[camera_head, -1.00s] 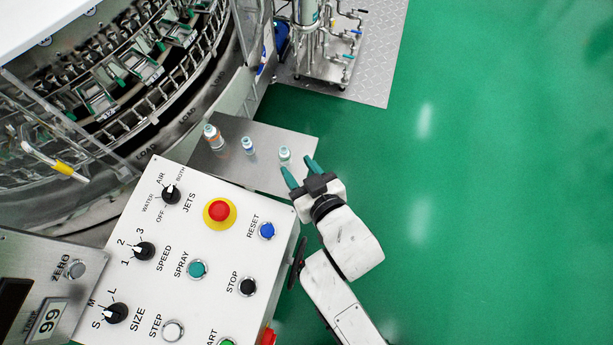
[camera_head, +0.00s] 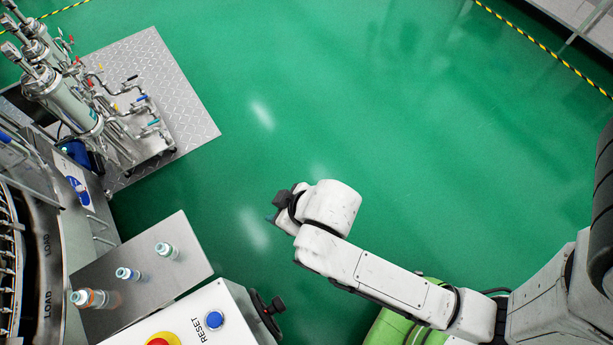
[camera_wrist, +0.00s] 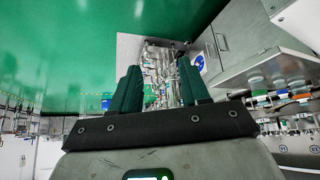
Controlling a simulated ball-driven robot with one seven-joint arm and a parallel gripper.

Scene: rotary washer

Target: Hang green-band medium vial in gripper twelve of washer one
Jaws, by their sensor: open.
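The green-band vial (camera_head: 167,250) stands upright on a steel shelf (camera_head: 150,290) in the head view. It is the vial nearest the shelf's far right corner. My gripper (camera_head: 272,216) is well to its right, over the green floor and apart from the shelf. In the wrist view my gripper (camera_wrist: 158,88) shows two teal fingers spread apart with nothing held between them. Gripper twelve cannot be made out.
A blue-band vial (camera_head: 128,274) and an orange-band vial (camera_head: 90,298) stand on the same shelf. The control panel (camera_head: 190,325) borders the shelf below. A pump unit (camera_head: 75,105) stands on a metal plate at upper left. The floor beyond my gripper is clear.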

